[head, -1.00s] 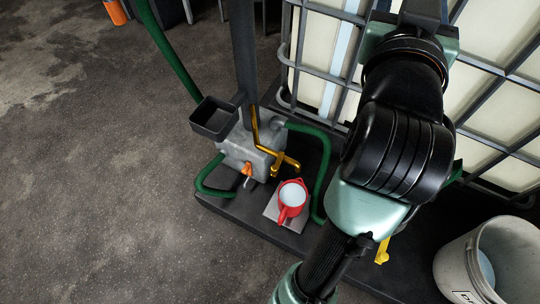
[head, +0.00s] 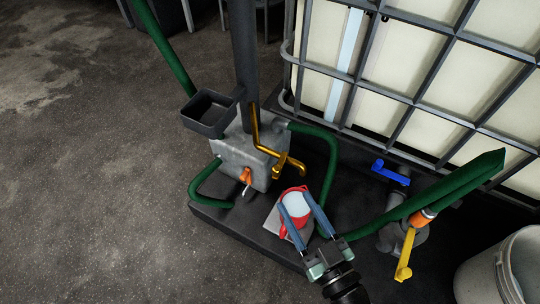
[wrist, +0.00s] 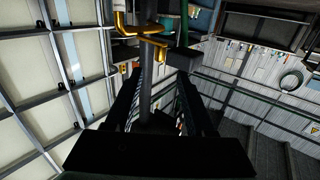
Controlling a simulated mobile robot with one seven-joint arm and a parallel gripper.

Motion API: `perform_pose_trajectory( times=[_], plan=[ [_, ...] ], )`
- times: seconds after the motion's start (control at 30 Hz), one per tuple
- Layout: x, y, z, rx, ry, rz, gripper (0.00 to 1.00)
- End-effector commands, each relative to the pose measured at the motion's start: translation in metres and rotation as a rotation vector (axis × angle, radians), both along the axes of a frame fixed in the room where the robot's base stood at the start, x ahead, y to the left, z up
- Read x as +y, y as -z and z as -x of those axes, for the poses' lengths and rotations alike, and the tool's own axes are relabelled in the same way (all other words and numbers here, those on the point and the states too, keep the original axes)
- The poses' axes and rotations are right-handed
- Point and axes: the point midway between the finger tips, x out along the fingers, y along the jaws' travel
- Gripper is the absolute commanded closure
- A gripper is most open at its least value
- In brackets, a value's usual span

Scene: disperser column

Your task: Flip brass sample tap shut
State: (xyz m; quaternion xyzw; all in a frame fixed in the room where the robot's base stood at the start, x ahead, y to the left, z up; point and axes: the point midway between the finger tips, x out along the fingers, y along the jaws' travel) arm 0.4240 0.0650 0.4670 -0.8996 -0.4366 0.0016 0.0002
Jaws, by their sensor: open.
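The brass sample tap (head: 287,163) sits at the end of a bent brass pipe (head: 255,130) on the grey pump block (head: 245,155). Brass pipework, apparently the tap, also shows at the top of the wrist view (wrist: 150,41). A red jug (head: 283,229) with pale contents stands on a light plate (head: 272,222) below the tap. My gripper (head: 294,198) is open, its two blue fingers pointing toward the tap and covering part of the jug from above. In the wrist view my gripper (wrist: 159,75) is dark, with the brass part just beyond the fingertips. No contact shows.
An orange-handled valve (head: 246,176) is on the block's front. A dark post (head: 242,60) and grey tray (head: 208,113) rise beside it. Green hoses (head: 325,165) curve around. Right are blue (head: 390,172) and yellow (head: 405,255) handles, a caged tank (head: 400,80) and bucket (head: 505,270).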

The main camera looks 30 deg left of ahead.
Motion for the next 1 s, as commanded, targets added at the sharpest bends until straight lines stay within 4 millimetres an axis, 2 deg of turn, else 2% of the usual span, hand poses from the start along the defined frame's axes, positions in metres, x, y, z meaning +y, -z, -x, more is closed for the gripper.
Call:
perform_pose_trajectory(
  times=[0.17, 0.5, 0.63, 0.8, 1.0],
  plan=[
    [0.014, 0.001, -0.011, -0.007, -0.003, -0.002, 0.45],
    [0.070, 0.002, -0.054, -0.007, -0.004, -0.001, 0.45],
    [0.086, 0.001, -0.067, -0.005, -0.003, -0.001, 0.45],
    [0.098, 0.000, -0.077, -0.004, -0.001, -0.002, 0.45],
    [0.101, -0.001, -0.080, -0.003, 0.001, -0.001, 0.45]
  ],
)
